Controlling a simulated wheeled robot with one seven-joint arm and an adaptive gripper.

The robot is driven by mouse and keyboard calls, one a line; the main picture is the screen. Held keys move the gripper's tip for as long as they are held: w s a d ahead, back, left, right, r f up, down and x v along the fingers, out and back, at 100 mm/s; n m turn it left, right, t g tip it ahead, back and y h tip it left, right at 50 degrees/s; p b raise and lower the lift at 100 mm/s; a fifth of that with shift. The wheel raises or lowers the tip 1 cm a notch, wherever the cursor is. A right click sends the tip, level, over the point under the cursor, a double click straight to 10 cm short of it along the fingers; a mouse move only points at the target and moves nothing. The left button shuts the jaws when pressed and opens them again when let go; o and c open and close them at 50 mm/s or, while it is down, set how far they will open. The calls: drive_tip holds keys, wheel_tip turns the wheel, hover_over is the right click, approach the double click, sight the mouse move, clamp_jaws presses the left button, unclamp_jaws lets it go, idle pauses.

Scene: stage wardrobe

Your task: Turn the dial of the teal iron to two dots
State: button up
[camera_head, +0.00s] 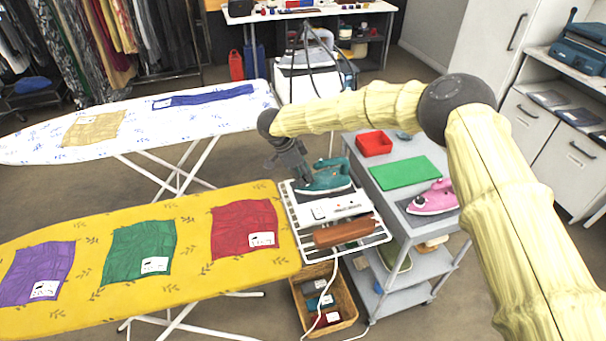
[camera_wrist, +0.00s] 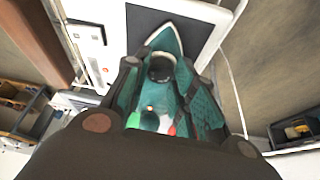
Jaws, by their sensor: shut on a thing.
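The teal iron (camera_head: 328,178) stands on the white rack at the end of the yellow ironing board. In the wrist view the iron (camera_wrist: 165,42) has its tip on a dark plate. My gripper (camera_head: 298,178) reaches down to the iron's left end. In the wrist view my gripper's fingers (camera_wrist: 160,66) are on either side of a dark round part that looks like the dial (camera_wrist: 160,71), shut on it. A small orange light shows on the iron nearer my palm, with green and red patches beside it. The dots and the dial's setting cannot be read.
A grey trolley (camera_head: 395,222) with a pink iron (camera_head: 432,198), green mat (camera_head: 405,172) and red tray (camera_head: 374,143) stands to the right. A basket (camera_head: 346,309) is below.

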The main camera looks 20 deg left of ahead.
drive_tip(key=shift+m+g, duration=0.4)
drive_tip(key=shift+m, duration=0.8)
drive_tip(key=shift+w, duration=0.1)
drive_tip(key=o, duration=1.1)
drive_tip(key=shift+c, duration=0.2)
drive_tip(key=v, duration=1.2)
drive_tip(key=shift+a, duration=0.2)
drive_tip(key=shift+w+f, duration=0.1)
